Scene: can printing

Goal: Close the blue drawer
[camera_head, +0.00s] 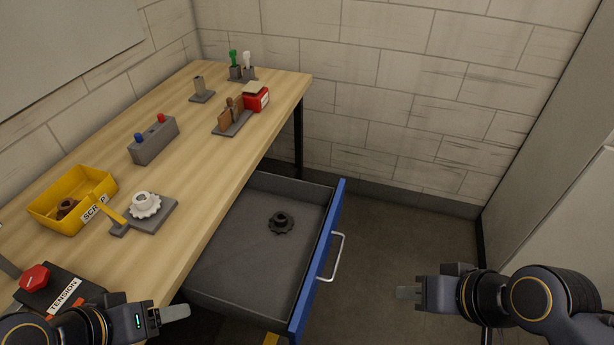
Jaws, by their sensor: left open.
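The blue drawer (317,262) is pulled out from under the wooden table, with a blue front, a silver bar handle (336,257) and a grey inside. A dark gear-like part (281,223) lies on its floor. My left gripper (176,313) is open over the table's near edge, left of the drawer, and holds nothing that I can see. My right gripper (408,292) is to the right of the drawer front and handle, apart from both, above the floor. Its fingers overlap in this view, so its opening is hidden.
The wooden table (190,150) carries a yellow scrap bin (72,200), a white gear on a grey plate (146,205), a grey button box (154,140) and a red-button tension box (62,291). Bare floor (400,235) lies right of the drawer, up to a grey cabinet (560,190).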

